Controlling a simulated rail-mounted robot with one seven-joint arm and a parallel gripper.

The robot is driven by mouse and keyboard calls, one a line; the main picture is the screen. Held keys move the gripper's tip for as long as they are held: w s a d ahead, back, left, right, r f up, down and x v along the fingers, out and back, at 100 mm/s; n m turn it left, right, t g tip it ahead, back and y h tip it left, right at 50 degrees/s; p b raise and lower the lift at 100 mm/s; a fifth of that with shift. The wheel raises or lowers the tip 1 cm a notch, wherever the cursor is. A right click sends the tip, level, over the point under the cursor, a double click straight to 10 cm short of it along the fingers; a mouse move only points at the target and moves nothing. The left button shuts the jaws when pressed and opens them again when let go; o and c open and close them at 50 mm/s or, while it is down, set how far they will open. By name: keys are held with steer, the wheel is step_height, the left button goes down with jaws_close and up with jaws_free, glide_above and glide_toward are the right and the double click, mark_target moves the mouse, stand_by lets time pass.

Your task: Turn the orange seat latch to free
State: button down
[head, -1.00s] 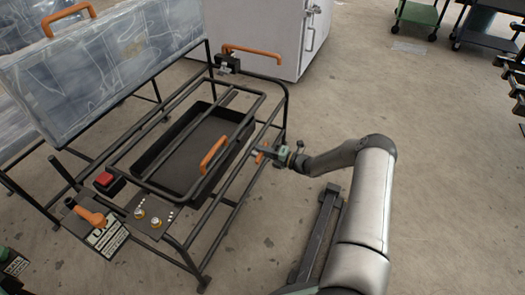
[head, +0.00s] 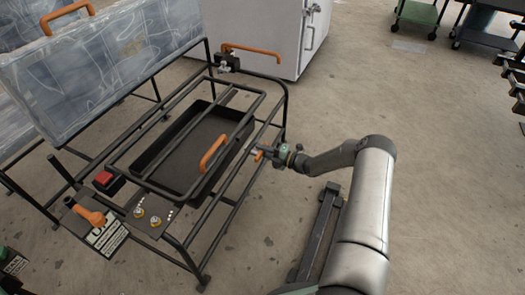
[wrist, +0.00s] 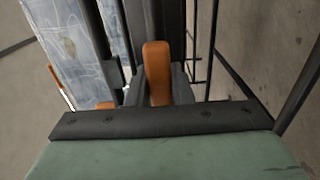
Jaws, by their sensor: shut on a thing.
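The orange latch (head: 259,156) is a small orange piece at the right side of the black tube frame in the head view. My gripper (head: 264,151) reaches it from the right and is shut on it. In the wrist view the orange latch (wrist: 157,72) stands up in the middle, just beyond the dark bar of my gripper, which hides its lower part. The fingertips are too small in the head view to see clearly.
The black tube frame (head: 233,201) holds a dark tray with an orange handle (head: 213,153). A panel with knobs, a red button (head: 103,179) and an orange lever (head: 90,216) are at its left. A grey cabinet (head: 262,35) stands behind.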

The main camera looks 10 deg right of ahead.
steer(key=c, duration=1.3)
jaws_free()
steer(key=p+v, duration=0.4)
steer(key=v, duration=1.3)
steer(key=shift+s+d, duration=0.15)
steer(key=shift+s, duration=0.05)
steer(key=s+a+r+n+g+h+p, duration=0.1)
steer(key=s+a+r+n+g+p, duration=0.3)
steer(key=r+n, duration=0.5)
steer(key=s+a+r+n+g+h+p, duration=0.2)
steer(key=a+r+n+g+p, duration=0.3)
steer(key=r, duration=0.8)
steer(key=s+a+r+n+g+h+p, duration=0.1)
steer(key=s+a+r+n+g+p, duration=0.2)
steer(key=a+r+n+p, duration=0.6)
steer(key=s+r+n+h+p, duration=0.3)
steer(key=s+r+n, duration=0.4)
steer(key=r, duration=0.3)
steer(key=s+d+r+n+t+h+p, duration=0.1)
steer(key=s+r+n+h+p, duration=0.2)
steer(key=r, duration=0.8)
steer(key=s+r+n+h+p, duration=0.4)
steer(key=s+r+n+p, duration=0.3)
steer(key=s+r+n, duration=0.4)
steer(key=shift+s+d+r+t, duration=0.15)
steer(key=shift+s+t, duration=0.15)
steer(key=shift+s, duration=0.65)
